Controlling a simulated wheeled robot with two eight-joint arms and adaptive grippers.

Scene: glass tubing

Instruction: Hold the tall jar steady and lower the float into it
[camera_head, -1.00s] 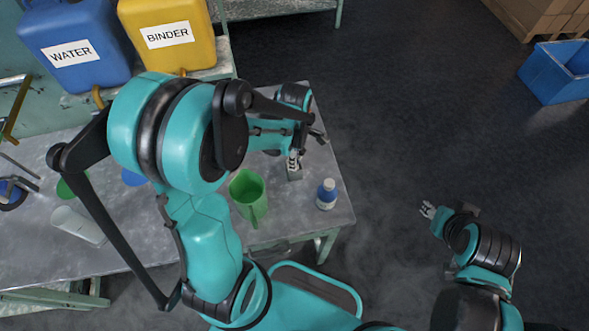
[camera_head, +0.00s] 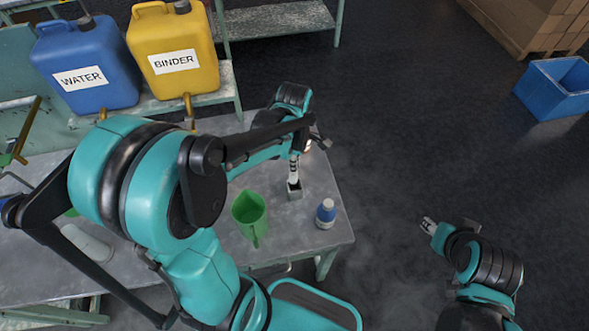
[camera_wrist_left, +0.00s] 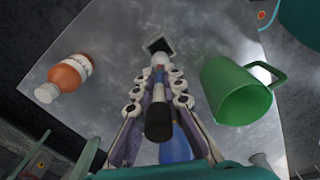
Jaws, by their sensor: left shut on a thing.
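My left gripper (camera_head: 294,180) points down over a small grey square-topped container (camera_head: 295,193), seemingly the jar, on the table. In the left wrist view the jar shows as a dark square opening (camera_wrist_left: 158,45) beyond the fingers. The left gripper (camera_wrist_left: 158,80) is shut on a slim float (camera_wrist_left: 157,122) with a dark rounded near end and a thin pale stem towards the jar. I cannot tell whether its far tip is inside the opening. My right gripper (camera_head: 428,226) is off the table at the right, apart from the jar; its jaws are too small to judge.
An orange bottle (camera_wrist_left: 69,76) shows in the wrist view. Water (camera_head: 85,70) and binder (camera_head: 173,50) canisters stand behind. A blue crate (camera_head: 556,88) is on the floor at right.

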